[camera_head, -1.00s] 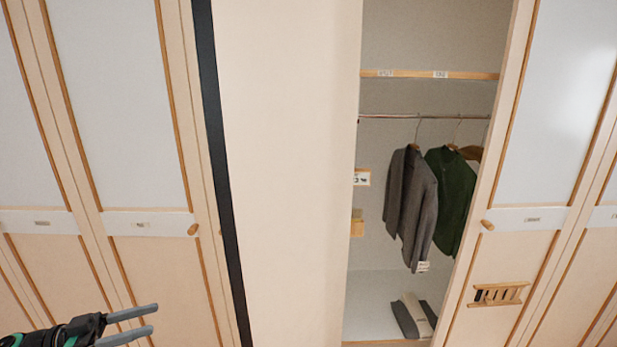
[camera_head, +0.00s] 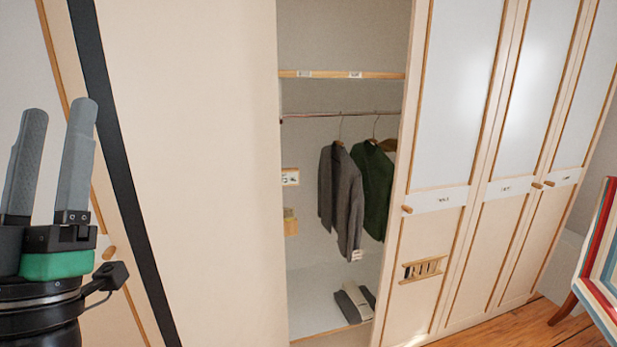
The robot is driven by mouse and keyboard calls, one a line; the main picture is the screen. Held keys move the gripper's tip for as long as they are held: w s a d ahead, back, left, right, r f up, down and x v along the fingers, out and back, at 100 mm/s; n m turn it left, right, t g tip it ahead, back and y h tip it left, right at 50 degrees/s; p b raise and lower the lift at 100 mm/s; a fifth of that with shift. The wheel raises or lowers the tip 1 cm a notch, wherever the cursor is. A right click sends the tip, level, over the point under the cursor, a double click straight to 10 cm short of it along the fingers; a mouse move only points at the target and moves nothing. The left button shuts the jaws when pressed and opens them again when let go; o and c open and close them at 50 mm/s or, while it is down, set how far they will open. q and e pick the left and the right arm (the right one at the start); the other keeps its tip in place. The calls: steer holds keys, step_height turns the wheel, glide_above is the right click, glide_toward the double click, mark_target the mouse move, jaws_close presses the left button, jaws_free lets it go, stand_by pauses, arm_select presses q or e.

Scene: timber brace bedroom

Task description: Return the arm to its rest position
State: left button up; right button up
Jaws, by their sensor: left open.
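My left gripper (camera_head: 52,160) is at the left edge of the head view, pointing up. Its two grey fingers are apart with nothing between them. It is in front of the closed panels left of the dark upright strip and appears to touch nothing. The right gripper is out of view.
An open wardrobe bay holds a grey jacket (camera_head: 342,200) and a green garment (camera_head: 373,185) on a rail (camera_head: 340,114). Folded items (camera_head: 353,302) lie on its floor. Closed doors (camera_head: 465,100) stand to the right. A colourful framed piece (camera_head: 603,260) stands at the right edge above wooden flooring (camera_head: 520,330).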

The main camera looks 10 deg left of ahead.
arm_select(q)
steer(key=s+d+f+m+h, duration=0.1)
steer(key=s+d+m+h, duration=0.2)
steer(key=d+m+h, duration=0.5)
steer(key=d+r+h+p, duration=0.3)
steer(key=r+h+p, duration=0.1)
steer(key=r+p, duration=1.4)
steer(key=shift+n+p, duration=0.3)
steer(key=shift+p, duration=0.2)
